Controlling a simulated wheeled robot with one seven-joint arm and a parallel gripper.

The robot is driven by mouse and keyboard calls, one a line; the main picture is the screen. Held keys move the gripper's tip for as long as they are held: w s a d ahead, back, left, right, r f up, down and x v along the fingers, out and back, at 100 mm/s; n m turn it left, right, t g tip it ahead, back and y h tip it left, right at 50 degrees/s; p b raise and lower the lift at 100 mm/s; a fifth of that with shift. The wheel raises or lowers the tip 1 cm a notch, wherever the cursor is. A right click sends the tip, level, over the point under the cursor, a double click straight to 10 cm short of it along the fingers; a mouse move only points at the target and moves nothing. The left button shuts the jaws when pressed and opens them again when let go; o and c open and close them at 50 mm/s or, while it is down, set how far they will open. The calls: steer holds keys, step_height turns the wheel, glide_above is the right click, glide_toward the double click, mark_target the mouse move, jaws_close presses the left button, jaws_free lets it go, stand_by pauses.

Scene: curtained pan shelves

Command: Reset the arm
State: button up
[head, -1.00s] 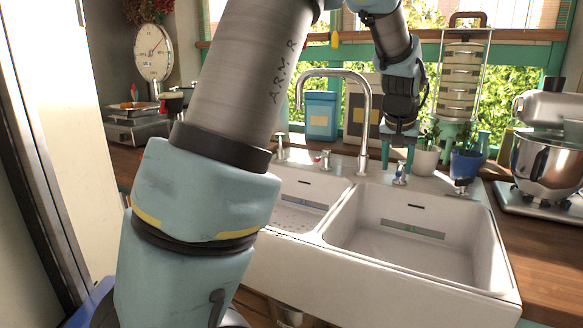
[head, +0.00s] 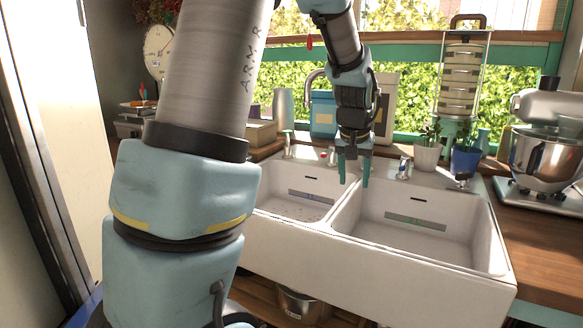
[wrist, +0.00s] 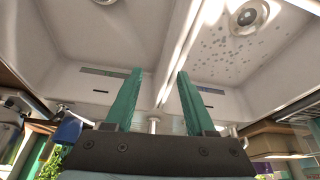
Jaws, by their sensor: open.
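My gripper (head: 354,170) hangs with its fingers down above the double white sink (head: 400,270). Its two green fingers are apart with nothing between them. In the head view they show in front of the divider and the back part of the sink. In the wrist view my gripper (wrist: 155,100) shows open fingers, with the sink basins (wrist: 110,35) beyond them and the divider between them. My arm covers the left part of the head view and hides some of the counter behind it.
Potted plants (head: 427,155) and a blue pot (head: 466,162) stand right of my gripper. A stand mixer (head: 545,150) stands on the right counter. A tiered carrier (head: 462,80) is at the window. The sink basins look empty.

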steer(key=shift+n+g+y, duration=0.4)
steer(key=shift+n+g, duration=0.1)
steer(key=shift+n, duration=0.3)
steer(key=s+a+f, duration=0.1)
steer(key=a, duration=0.3)
steer(key=s+a+f, duration=0.1)
steer(key=s+a, duration=0.1)
steer(key=a, duration=0.2)
steer(key=s+a+f, duration=0.1)
steer(key=s+a, duration=0.1)
steer(key=a, duration=0.1)
steer(key=shift+a+f, duration=0.3)
steer(key=shift+a, duration=0.1)
steer(key=s+a+f+n+g, duration=0.1)
steer(key=s+a+f, duration=0.3)
steer(key=s+a, duration=0.6)
steer(key=shift+n+y, duration=0.3)
steer(key=shift+s, duration=0.1)
